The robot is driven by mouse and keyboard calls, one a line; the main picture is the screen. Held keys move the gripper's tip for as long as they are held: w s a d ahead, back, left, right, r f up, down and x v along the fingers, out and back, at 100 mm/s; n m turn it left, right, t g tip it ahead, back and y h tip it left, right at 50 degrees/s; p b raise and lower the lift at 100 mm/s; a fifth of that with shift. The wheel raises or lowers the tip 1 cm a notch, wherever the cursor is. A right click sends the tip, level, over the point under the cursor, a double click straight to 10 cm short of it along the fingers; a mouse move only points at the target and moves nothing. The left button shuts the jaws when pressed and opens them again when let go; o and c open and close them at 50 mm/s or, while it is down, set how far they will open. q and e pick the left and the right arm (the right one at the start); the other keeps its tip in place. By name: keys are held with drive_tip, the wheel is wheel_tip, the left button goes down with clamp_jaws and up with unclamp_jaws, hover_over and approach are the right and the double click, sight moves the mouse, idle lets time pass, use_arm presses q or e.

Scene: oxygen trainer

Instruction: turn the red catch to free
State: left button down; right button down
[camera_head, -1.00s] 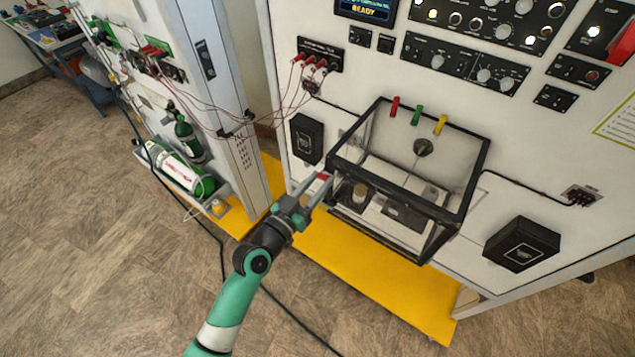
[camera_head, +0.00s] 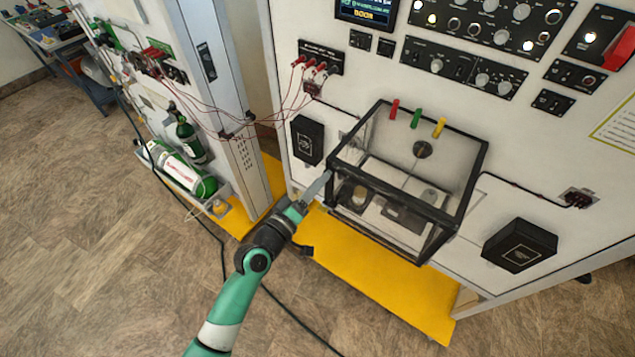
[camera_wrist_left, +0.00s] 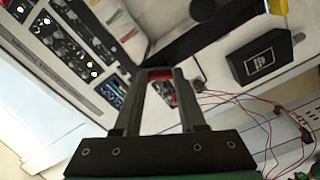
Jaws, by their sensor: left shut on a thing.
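The red catch (camera_wrist_left: 160,73) shows between my left fingertips in the left wrist view. In the head view it is hidden behind the fingers. My left gripper (camera_head: 325,178) is at the left front upper corner of the clear, black-framed box (camera_head: 470,185). It is shut on the catch, with its fingers seen nearly edge-on in the head view. Whether the catch is at its free position I cannot tell. My right gripper is not in view.
The box is on the white panel, with red, green (camera_head: 416,117) and yellow tabs along its top edge. A black box (camera_head: 307,139) is close on the left, another (camera_head: 519,245) at right. Red leads (camera_head: 270,120) hang at upper left. A yellow base plate (camera_head: 370,270) lies below.

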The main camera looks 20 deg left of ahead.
use_arm(q)
drive_tip(key=n+p, duration=0.1)
drive_tip(key=n, duration=0.4)
drive_tip(key=shift+a+n, duration=0.1)
drive_tip(key=shift+n, duration=0.3)
idle(0.4)
drive_tip(key=shift+c, duration=2.4)
unclamp_jaws()
drive_tip(key=s+a, duration=0.2)
drive_tip(key=s, duration=0.9)
drive_tip(key=shift+s+p, duration=0.2)
drive_tip(key=shift+p, duration=0.1)
